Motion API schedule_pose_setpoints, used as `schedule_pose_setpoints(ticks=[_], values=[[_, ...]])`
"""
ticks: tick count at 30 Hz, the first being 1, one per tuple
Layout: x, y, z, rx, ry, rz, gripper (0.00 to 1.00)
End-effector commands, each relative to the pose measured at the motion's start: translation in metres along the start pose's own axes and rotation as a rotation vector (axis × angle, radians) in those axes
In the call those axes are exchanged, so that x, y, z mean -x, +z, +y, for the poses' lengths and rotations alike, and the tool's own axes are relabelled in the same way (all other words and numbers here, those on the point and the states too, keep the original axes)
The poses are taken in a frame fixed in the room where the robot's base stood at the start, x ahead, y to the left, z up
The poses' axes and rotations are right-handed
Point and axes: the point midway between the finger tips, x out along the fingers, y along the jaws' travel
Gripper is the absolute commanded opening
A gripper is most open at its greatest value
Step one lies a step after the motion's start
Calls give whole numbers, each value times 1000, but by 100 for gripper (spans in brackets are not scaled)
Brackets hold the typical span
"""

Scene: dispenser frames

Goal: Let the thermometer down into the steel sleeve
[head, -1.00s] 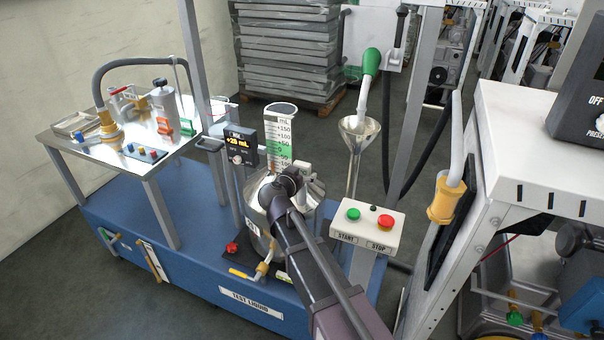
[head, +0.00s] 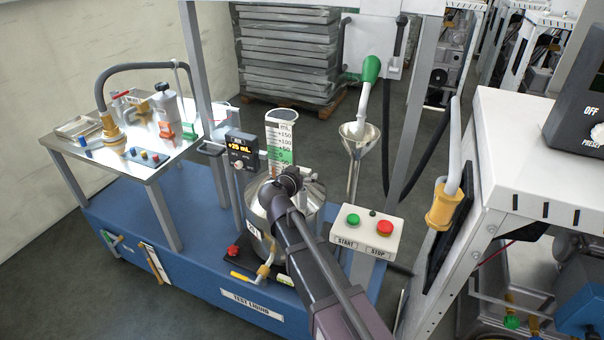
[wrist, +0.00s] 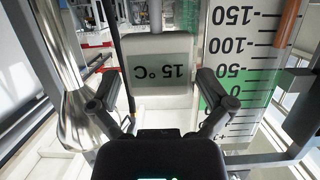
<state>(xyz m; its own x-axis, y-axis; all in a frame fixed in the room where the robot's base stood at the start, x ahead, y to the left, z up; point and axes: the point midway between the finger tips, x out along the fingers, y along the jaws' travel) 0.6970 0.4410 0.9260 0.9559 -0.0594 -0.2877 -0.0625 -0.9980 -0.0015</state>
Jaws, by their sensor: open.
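A pale block with a grey "15 °C" display (wrist: 158,72), likely the thermometer's head, sits in the middle of the wrist view, its text upside down. My gripper (wrist: 160,80) is open, with one finger on each side of this block. I cannot tell whether the fingers touch it. In the head view my gripper (head: 286,182) is over the steel vessel (head: 312,200), and my arm hides much of the vessel. The thermometer's stem and the steel sleeve cannot be made out clearly.
A graduated measuring neck (head: 281,145) stands close behind my gripper; its scale (wrist: 235,70) is right of the block in the wrist view. A "+25 mL" display (head: 240,148) is to the left. A START/STOP box (head: 366,232) and a funnel (head: 359,140) are to the right.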

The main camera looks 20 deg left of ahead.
Motion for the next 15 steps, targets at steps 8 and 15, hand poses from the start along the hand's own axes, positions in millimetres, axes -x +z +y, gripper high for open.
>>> schedule_pose_setpoints(ticks=[8,15], values=[[7,-28,0,0,1,1,100],[13,-47,0,0,1,1,100]])
